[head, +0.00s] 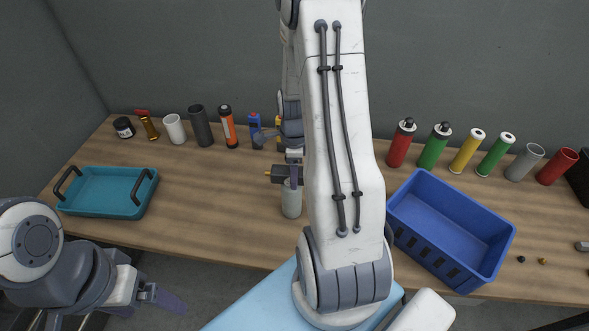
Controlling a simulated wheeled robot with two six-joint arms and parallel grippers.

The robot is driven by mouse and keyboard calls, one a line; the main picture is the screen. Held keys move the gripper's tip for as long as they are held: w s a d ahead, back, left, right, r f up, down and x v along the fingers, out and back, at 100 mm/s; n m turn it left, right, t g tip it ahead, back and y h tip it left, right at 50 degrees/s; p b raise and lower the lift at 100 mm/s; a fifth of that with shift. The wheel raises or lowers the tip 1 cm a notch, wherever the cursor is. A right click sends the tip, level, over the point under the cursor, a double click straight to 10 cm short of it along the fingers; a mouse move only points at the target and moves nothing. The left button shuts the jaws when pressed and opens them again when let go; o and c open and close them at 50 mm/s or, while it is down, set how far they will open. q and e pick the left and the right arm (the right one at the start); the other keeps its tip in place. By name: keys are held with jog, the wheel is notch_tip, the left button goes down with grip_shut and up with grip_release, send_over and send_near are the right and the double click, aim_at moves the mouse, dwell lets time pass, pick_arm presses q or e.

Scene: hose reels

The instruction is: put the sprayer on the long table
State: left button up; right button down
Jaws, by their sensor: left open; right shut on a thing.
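The sprayer (291,201) has a grey cylindrical body, a dark head and a small brass-coloured nozzle pointing left. It is upright over the middle of the long wooden table (215,205). My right gripper (295,174) is shut on it near the head, and my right arm hides part of that area. I cannot tell whether the sprayer's base touches the table. My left gripper (163,298) is open and empty, low at the left, in front of the table's near edge.
A teal tray (107,211) with dark handles lies at the left, and a blue crate (446,268) stands at the right. Several cans, tubes and bottles line the back, including a red canister (399,148) and an orange tube (228,130). The table between tray and sprayer is clear.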

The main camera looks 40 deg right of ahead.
jog(key=shift+c, duration=0.3)
grip_release()
jog(key=shift+f, duration=0.1)
jog(key=shift+w+r, duration=0.1)
jog(key=shift+r, duration=0.2)
notch_tip(320, 180, up, 10)
jog(key=shift+r+b, duration=0.25)
jog(key=shift+b, duration=0.6)
jog(key=shift+r, duration=0.6)
